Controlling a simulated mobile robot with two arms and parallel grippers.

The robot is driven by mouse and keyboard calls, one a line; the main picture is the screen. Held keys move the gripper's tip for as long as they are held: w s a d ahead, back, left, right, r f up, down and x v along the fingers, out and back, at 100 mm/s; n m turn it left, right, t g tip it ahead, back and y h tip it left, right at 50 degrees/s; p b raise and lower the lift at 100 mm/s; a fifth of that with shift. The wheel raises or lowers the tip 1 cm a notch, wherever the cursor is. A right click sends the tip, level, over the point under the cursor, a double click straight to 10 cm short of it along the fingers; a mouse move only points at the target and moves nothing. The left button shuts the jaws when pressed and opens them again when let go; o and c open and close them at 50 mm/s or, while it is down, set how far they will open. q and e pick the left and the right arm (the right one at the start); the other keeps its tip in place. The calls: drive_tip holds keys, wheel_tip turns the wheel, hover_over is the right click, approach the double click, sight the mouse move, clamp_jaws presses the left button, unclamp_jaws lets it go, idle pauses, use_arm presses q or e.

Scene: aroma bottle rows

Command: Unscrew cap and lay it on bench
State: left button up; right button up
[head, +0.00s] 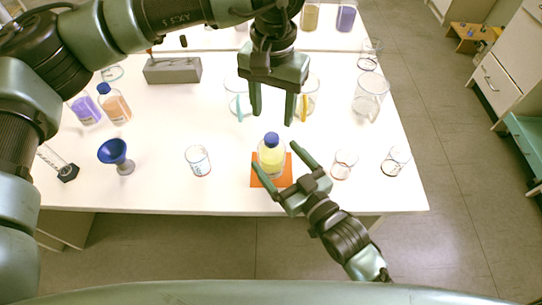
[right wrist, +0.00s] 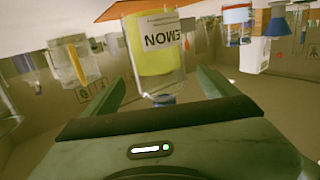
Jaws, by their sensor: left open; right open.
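A clear bottle of yellow liquid (head: 271,160) with a blue cap (head: 271,138) stands upright on an orange mat (head: 257,179) near the bench's front edge. The cap is on the bottle. My right gripper (head: 280,164) is open, with its fingers spread on either side of the bottle's lower part. In the right wrist view the bottle (right wrist: 157,50), labelled "LEMON", appears upside down ahead of the open fingers. I cannot tell whether they touch it. My left gripper (head: 271,118) is open and empty, pointing down above and behind the cap.
The white bench (head: 230,150) has free room left of the mat. A printed beaker (head: 198,160) and a blue funnel (head: 113,151) stand to the left. Glass beakers (head: 343,164) stand to the right. Two beakers with coloured sticks (head: 238,104) stand behind. A grey block (head: 172,71) lies at the back.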

sight(272, 137)
use_arm(q)
drive_tip(key=shift+w+a+f, duration=0.15)
drive_tip(key=shift+w+a, duration=0.05)
drive_tip(key=shift+w, duration=0.15)
use_arm(e)
drive_tip(key=x, duration=0.2)
drive_tip(key=shift+w+a+f, duration=0.1)
drive_tip(key=shift+w+a, duration=0.1)
drive_tip(key=shift+w, duration=0.15)
drive_tip(key=shift+w+a, duration=0.15)
drive_tip(key=shift+w, duration=0.05)
use_arm(q)
drive_tip(key=shift+s+d, duration=0.15)
drive_tip(key=shift+s, duration=0.05)
drive_tip(key=shift+w, duration=0.1)
use_arm(e)
drive_tip(key=c, duration=0.6)
clamp_jaws()
use_arm(q)
drive_tip(key=m, duration=0.3)
drive_tip(key=shift+m, duration=0.4)
drive_tip(key=shift+f, duration=0.1)
drive_tip(key=shift+m, duration=0.3)
drive_tip(key=shift+f, duration=3.85)
